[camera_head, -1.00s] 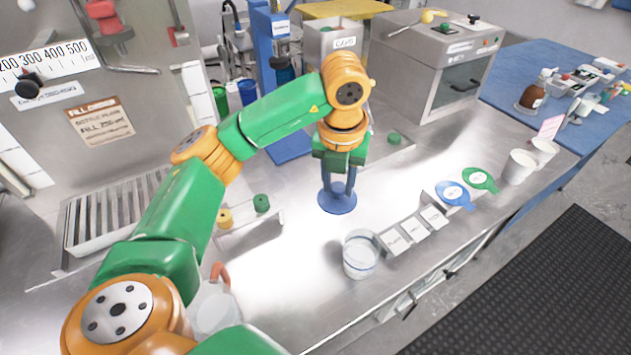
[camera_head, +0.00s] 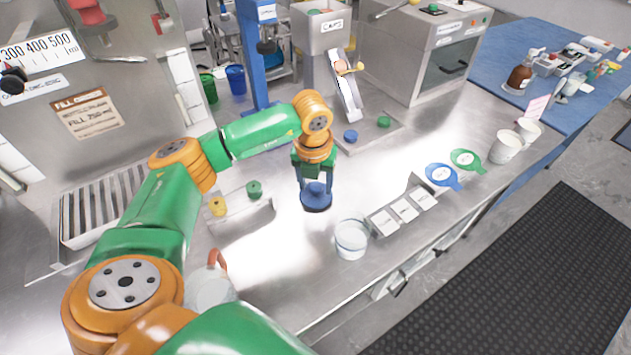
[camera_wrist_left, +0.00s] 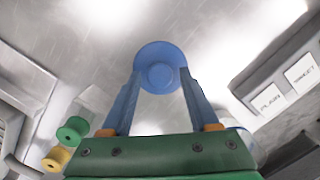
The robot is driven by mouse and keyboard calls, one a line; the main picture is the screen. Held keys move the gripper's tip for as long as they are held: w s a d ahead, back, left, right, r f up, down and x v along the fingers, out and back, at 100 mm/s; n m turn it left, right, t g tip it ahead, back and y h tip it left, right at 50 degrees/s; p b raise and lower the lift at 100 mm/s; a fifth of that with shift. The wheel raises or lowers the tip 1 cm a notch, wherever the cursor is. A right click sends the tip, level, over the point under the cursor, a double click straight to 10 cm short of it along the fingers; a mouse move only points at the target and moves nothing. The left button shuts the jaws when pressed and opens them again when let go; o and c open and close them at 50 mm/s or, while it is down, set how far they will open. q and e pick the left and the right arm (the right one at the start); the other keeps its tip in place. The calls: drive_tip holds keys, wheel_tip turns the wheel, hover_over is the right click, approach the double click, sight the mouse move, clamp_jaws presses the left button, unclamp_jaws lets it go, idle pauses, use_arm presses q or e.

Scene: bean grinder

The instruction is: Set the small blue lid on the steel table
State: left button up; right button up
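The small blue lid (camera_head: 316,200) is a round disc with a raised middle, low over the bare middle of the steel table (camera_head: 270,285). I cannot tell whether it touches the table. My left gripper (camera_head: 315,184) points down, its two blue fingers at either side of the lid; it appears shut on it. In the left wrist view the lid (camera_wrist_left: 160,52) lies between the fingertips (camera_wrist_left: 160,78), which overlap its edges. My right gripper is not in view.
A clear cup (camera_head: 352,240) and a labelled rack (camera_head: 402,210) stand to the right. Yellow (camera_head: 217,206) and green (camera_head: 254,189) knobbed pieces sit to the left. A jug (camera_head: 208,288) with an orange handle is near my arm.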

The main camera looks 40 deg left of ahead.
sight(314, 201)
use_arm(q)
drive_tip(key=shift+r+p, duration=0.3)
drive_tip(key=shift+r+b, duration=0.3)
drive_tip(key=shift+r, duration=0.1)
wheel_tip(314, 201, up, 11)
drive_tip(key=s, duration=0.1)
drive_tip(key=shift+s+d, duration=0.35)
drive_tip(key=shift+f, duration=0.1)
